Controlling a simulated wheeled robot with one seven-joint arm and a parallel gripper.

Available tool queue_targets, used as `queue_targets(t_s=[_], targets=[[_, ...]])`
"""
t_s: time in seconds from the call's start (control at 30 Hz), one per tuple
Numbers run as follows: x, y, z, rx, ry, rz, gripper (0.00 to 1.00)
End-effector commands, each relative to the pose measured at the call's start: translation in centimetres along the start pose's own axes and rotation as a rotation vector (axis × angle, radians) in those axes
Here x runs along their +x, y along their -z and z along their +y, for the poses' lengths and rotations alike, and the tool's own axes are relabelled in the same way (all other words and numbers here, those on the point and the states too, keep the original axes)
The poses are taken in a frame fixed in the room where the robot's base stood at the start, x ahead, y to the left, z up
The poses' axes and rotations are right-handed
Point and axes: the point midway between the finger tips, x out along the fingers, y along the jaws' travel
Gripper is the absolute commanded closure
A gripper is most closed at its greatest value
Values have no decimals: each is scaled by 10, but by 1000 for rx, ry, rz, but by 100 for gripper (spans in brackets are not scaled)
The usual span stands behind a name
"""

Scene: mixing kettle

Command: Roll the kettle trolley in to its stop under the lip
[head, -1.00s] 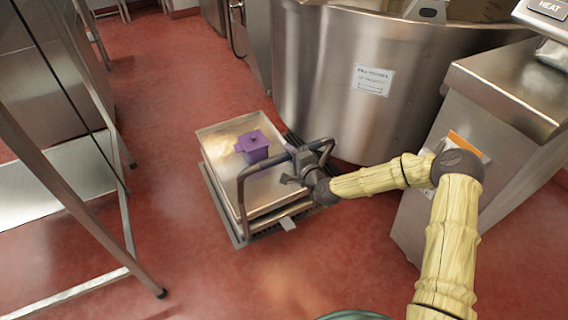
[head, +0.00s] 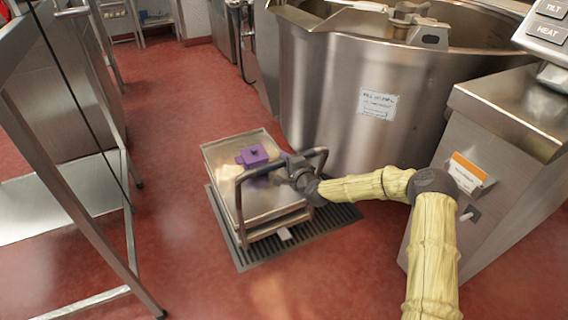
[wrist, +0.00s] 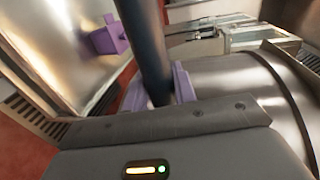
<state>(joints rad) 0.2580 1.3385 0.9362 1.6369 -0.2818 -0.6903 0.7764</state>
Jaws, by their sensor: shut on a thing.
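The trolley (head: 226,152), a low steel cart with a shallow tray top and a dark upright hoop handle (head: 238,205), stands on the floor left of the big steel kettle (head: 335,90). My gripper (head: 290,168) is shut on the handle at its upper right part. In the wrist view, the dark handle bar (wrist: 143,40) runs between purple pieces at my gripper (wrist: 158,92). The trolley's stop cannot be made out.
A dark floor grate (head: 335,217) lies under and in front of the trolley. A steel control pedestal (head: 455,170) stands right of my arm. A steel table frame (head: 75,215) stands at the left. Red floor (head: 165,120) is open left of and beyond the trolley.

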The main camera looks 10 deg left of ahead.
Motion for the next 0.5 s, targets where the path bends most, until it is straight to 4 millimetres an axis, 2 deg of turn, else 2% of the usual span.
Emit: queue_targets(t_s=[0.03, 0.07, 0.13, 0.5], targets=[[2, 0, -2, 0, 5, 1, 100], [2, 0, -3, 0, 6, 1, 67], [1, -1, -3, 0, 6, 1, 53], [-2, 0, -3, -1, 5, 1, 53]])
